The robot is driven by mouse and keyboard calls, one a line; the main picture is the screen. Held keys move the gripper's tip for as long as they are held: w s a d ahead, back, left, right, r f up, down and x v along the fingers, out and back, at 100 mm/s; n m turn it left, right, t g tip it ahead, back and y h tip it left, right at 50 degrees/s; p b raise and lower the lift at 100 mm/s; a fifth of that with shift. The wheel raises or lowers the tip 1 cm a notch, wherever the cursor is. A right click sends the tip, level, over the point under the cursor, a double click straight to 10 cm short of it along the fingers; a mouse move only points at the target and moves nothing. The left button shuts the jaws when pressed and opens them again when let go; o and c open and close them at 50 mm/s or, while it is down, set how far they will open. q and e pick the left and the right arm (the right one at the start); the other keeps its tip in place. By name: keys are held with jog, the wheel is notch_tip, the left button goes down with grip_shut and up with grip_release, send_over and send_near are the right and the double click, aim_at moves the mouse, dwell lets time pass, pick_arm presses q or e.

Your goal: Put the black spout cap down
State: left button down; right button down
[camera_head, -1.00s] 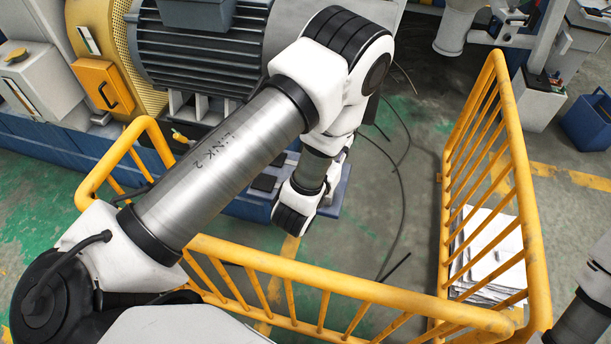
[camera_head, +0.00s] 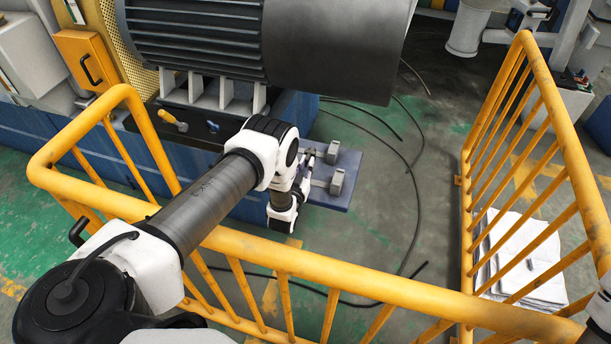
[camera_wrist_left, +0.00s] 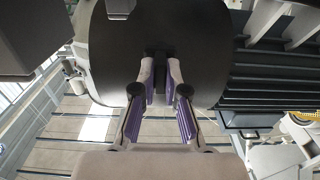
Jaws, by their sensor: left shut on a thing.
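My left gripper (camera_head: 309,157) is small in the head view, beside the grey blocks on a blue plate. In the left wrist view, its purple-padded fingers (camera_wrist_left: 161,68) point up the picture and are shut on a small dark piece, the black spout cap (camera_wrist_left: 160,63). The cap barely stands out against the large dark cylinder behind it, so its outline and tilt are hard to tell. I cannot make out the cap in the head view. My right gripper is not in view.
A blue plate (camera_head: 350,168) with grey blocks (camera_head: 336,184) juts from the machine base under the large motor (camera_head: 335,45). Yellow railings (camera_head: 330,275) stand between me and the machine. Black cables lie on the floor; white sheets (camera_head: 520,260) lie by the right railing.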

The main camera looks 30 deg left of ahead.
pick_arm(q)
jog(key=shift+f+b, duration=0.75)
jog(key=shift+f, duration=2.45)
jog(key=c, duration=1.2)
grip_release()
